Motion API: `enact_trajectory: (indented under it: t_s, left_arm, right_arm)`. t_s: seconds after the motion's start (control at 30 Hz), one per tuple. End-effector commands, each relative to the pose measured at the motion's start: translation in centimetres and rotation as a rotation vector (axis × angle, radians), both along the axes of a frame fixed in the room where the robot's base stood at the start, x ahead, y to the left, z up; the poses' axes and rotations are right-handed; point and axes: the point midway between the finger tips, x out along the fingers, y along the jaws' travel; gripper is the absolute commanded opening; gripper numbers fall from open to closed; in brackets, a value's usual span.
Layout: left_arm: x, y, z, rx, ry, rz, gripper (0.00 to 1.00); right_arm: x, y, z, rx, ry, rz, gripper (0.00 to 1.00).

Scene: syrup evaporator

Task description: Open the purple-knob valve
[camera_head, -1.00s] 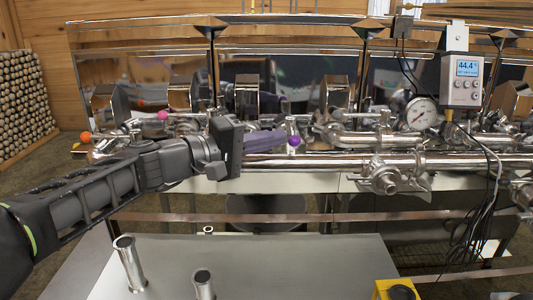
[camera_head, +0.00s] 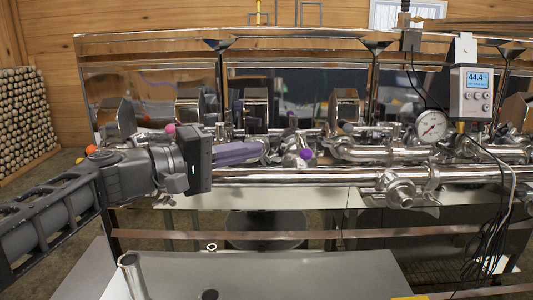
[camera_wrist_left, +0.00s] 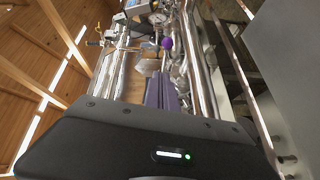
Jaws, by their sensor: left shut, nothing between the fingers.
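The purple knob (camera_head: 306,154) is a small ball by the shiny pipework in the middle of the head view. In the left wrist view the purple knob (camera_wrist_left: 167,44) shows beyond the fingertips. My left gripper (camera_head: 264,149) has purple fingers pointing right, at about the knob's height. Its fingers are shut and empty, with a visible gap between the tips and the knob. In the left wrist view the left gripper (camera_wrist_left: 162,80) also looks closed. The valve body behind the knob is hard to make out among the pipes. My right gripper is not in view.
A pink knob (camera_head: 170,129) and an orange knob (camera_head: 91,150) are farther left, near my left arm. A dial gauge (camera_head: 431,126) and a digital display box (camera_head: 472,93) are at right. A long horizontal pipe (camera_head: 340,174) runs just below the purple knob.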

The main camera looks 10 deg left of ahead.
Motion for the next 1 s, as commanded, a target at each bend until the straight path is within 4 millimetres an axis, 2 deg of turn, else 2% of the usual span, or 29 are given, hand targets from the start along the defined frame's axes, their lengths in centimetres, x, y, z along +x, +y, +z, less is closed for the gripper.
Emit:
enact_trajectory:
  t_s: [0.1,0.3,0.83,1.0]
  left_arm:
    - [-1.9,1.5,-0.1,0.0,0.0,0.006,0.0]
    - [-3.6,2.5,0.0,-0.001,0.002,0.003,0.0]
    - [-3.7,2.6,0.2,0.0,0.002,0.003,0.0]
    - [-3.7,2.6,2.3,0.0,0.002,0.004,0.0]
  right_arm:
    - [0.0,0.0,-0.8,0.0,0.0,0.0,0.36]
    - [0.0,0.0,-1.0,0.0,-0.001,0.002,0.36]
    - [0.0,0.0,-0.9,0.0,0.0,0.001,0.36]
    - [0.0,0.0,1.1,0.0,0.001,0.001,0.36]
